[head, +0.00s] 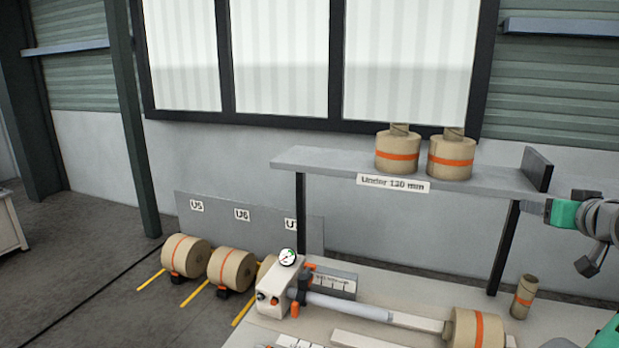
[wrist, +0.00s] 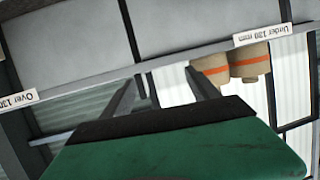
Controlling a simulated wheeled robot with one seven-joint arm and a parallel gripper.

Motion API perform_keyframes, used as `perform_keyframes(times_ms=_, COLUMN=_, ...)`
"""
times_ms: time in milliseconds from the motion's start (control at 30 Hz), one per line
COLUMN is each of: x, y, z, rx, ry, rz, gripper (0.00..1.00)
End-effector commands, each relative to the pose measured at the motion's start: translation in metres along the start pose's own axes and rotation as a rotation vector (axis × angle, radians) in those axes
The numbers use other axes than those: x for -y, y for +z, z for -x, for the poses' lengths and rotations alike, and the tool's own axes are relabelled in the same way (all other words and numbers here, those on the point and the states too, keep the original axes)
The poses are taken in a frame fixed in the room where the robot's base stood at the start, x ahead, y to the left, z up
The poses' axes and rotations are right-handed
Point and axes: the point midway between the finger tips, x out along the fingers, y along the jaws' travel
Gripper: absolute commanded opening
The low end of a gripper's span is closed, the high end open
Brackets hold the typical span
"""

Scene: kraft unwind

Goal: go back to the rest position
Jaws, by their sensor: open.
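My gripper (wrist: 163,82) shows in the wrist view with its two dark fingers apart and nothing between them. The wrist picture is upside down, and the fingers point towards a long shelf (wrist: 165,62) and the wall. Two brown paper rolls with orange bands, a left one (head: 397,155) and a right one (head: 450,160), stand upright on the shelf (head: 320,165). They also show in the wrist view (wrist: 212,68).
A bench (head: 560,325) below carries a shaft (head: 345,306) with a gauge unit (head: 285,290), a lying roll (head: 477,328) and a small upright core (head: 523,297). Rolls (head: 186,256) lie on the floor by marked bays.

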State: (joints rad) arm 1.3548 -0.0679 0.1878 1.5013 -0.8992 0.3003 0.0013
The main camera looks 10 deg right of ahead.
Motion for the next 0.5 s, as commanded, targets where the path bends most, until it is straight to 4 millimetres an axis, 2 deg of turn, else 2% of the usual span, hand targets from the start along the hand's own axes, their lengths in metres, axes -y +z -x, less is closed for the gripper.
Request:
perform_keyframes(times_ms=167, x=-0.030, y=0.074, z=-0.005, rx=0.180, ry=0.094, rz=-0.103, gripper=0.70)
perform_keyframes(times_ms=267, x=-0.046, y=0.133, z=0.003, rx=0.322, ry=0.167, rz=-0.188, gripper=0.70)
perform_keyframes(times_ms=333, x=-0.053, y=0.185, z=0.019, rx=0.449, ry=0.233, rz=-0.265, gripper=0.70)
perform_keyframes(times_ms=367, x=-0.050, y=0.210, z=0.028, rx=0.511, ry=0.259, rz=-0.300, gripper=0.70)
perform_keyframes(times_ms=400, x=-0.039, y=0.241, z=0.039, rx=0.598, ry=0.285, rz=-0.338, gripper=0.70)
perform_keyframes(times_ms=433, x=-0.026, y=0.262, z=0.047, rx=0.662, ry=0.298, rz=-0.359, gripper=0.70)
perform_keyframes(times_ms=467, x=-0.011, y=0.282, z=0.054, rx=0.723, ry=0.307, rz=-0.373, gripper=0.70)
perform_keyframes(times_ms=500, x=0.014, y=0.305, z=0.064, rx=0.801, ry=0.312, rz=-0.382, gripper=0.70)
